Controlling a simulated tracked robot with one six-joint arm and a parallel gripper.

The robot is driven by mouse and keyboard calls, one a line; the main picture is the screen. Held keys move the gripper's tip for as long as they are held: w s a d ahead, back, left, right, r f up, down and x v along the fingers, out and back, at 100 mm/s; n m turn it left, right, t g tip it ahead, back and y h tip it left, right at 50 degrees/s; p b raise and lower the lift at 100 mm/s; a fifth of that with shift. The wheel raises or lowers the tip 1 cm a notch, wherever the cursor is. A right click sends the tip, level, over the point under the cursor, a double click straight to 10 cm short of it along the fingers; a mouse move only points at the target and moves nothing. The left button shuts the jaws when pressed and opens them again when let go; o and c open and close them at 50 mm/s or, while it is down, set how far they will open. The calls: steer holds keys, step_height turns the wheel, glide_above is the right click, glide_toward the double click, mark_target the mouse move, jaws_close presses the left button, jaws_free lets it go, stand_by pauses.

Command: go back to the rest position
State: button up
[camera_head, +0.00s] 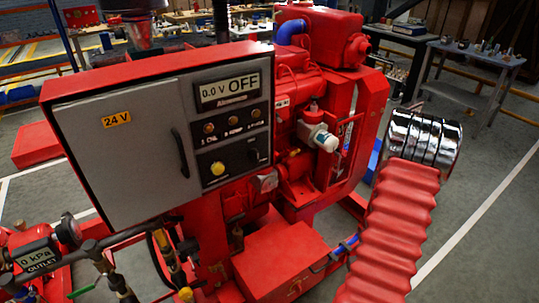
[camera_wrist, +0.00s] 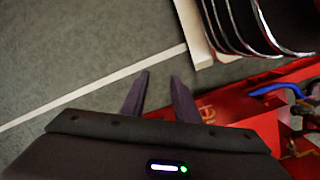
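My gripper (camera_wrist: 160,76) shows in the wrist view with its two dark fingers apart and nothing between them. The grey floor and a white floor line lie beyond the fingertips. A red frame part (camera_wrist: 270,90) is close behind and to the right of the fingers; I cannot tell from this view whether they touch. I cannot make out my gripper in the head view. The red pumpset (camera_head: 310,90) fills the middle of the head view, with a grey control panel (camera_head: 130,170) whose display reads 0.0 V OFF.
A red corrugated hose (camera_head: 395,225) with shiny metal bands (camera_head: 425,138) rises at the right; the bands also show in the wrist view (camera_wrist: 235,25). A grey table (camera_head: 475,55) stands at back right. Floor at the far right is clear.

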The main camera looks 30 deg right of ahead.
steer(key=w+a+r, duration=0.4)
steer(key=a+r, duration=0.3)
steer(key=r, duration=0.4)
steer(key=w+a+r, duration=0.5)
steer(key=a+r, duration=0.1)
steer(key=r, duration=0.4)
steer(key=w+a+r+n+t, duration=0.1)
steer(key=a+r+n+t, duration=0.5)
steer(key=a+r, duration=1.5)
steer(key=a+t, duration=0.1)
steer(key=a, duration=0.2)
steer(key=shift+w+a+t, duration=0.25)
steer(key=shift+w+t, duration=0.05)
steer(key=shift+w, duration=0.1)
